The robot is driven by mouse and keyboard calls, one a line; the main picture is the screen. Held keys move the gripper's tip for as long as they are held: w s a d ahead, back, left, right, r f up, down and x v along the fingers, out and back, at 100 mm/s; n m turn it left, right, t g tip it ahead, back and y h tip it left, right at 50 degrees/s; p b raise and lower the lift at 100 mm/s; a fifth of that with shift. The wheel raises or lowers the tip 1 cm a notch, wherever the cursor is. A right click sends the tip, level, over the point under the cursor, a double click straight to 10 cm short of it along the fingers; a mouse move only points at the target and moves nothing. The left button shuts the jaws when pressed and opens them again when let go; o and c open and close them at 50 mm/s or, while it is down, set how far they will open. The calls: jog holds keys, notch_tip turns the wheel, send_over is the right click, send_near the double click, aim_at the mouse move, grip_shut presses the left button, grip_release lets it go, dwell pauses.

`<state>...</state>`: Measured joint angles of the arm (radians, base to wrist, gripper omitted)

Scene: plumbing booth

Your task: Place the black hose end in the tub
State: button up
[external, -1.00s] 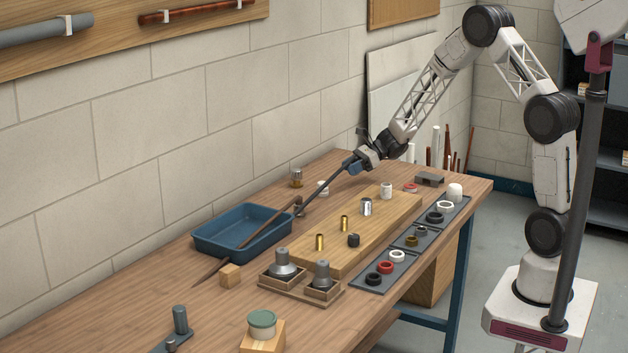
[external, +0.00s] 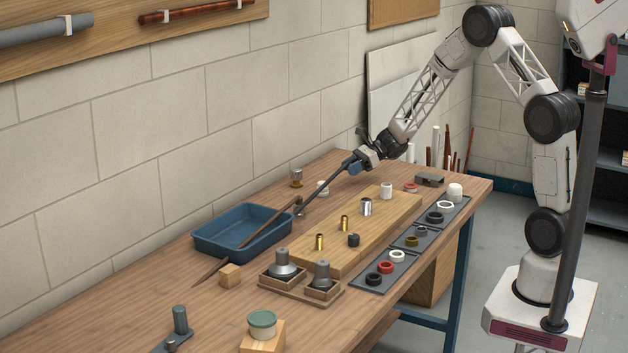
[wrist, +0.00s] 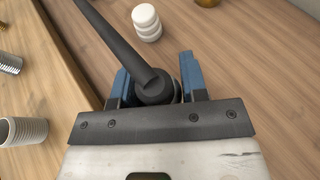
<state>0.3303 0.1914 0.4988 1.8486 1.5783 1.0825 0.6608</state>
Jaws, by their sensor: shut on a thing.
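The black hose (external: 325,189) is a long, straight dark tube that slopes down from my gripper toward the blue tub (external: 203,245). My gripper (external: 356,164) is shut on the upper end of the hose, above the back part of the bench. In the wrist view, the blue fingers of my gripper (wrist: 155,85) stand on both sides of the round black hose end (wrist: 152,86), and the hose runs away to the upper left.
A wooden board (external: 300,259) with brass and metal fittings lies right of the tub. Grey trays (external: 372,291) of rings line the bench's right edge. A white stacked piece (wrist: 146,24) stands close to my gripper. A wood block (external: 230,275) sits before the tub.

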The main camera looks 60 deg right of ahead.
aim_at(261, 320)
jog(key=s+a+r+n+g+y, duration=0.1)
jog(key=s+a+r+n+g, duration=0.1)
jog(key=a, duration=1.4)
jog(key=s+a+r+n+g+y, duration=0.1)
jog(key=s+a+r+n+g, duration=0.1)
jog(key=a, duration=1.3)
jog(key=s+a+r+n+g+y, duration=0.1)
jog(key=s+a+r+n+g, duration=0.1)
jog(key=a, duration=1.4)
jog(key=s+a+r+n+g, duration=0.2)
jog(key=s+a+r+g, duration=0.1)
jog(key=s+a, duration=1.3)
jog(key=s+a+r+n+g+h, duration=0.1)
jog(key=s+a+r+n+g, duration=0.1)
jog(key=s+a, duration=1.5)
jog(key=a+n+g, duration=0.1)
jog(key=a, duration=0.2)
jog(key=shift+r+n+g, duration=0.3)
jog(key=shift+r, duration=0.1)
jog(key=shift+a, duration=0.1)
jog(key=w+a, duration=0.2)
jog(key=a, duration=0.2)
jog(key=w+a+f, duration=0.1)
jog(key=w+a, duration=0.2)
jog(key=a, duration=0.2)
jog(key=w+a, duration=0.2)
jog(key=a, duration=0.3)
jog(key=shift+w+f, duration=0.2)
jog(key=shift+w, duration=0.05)
jog(key=shift+f, duration=1.8)
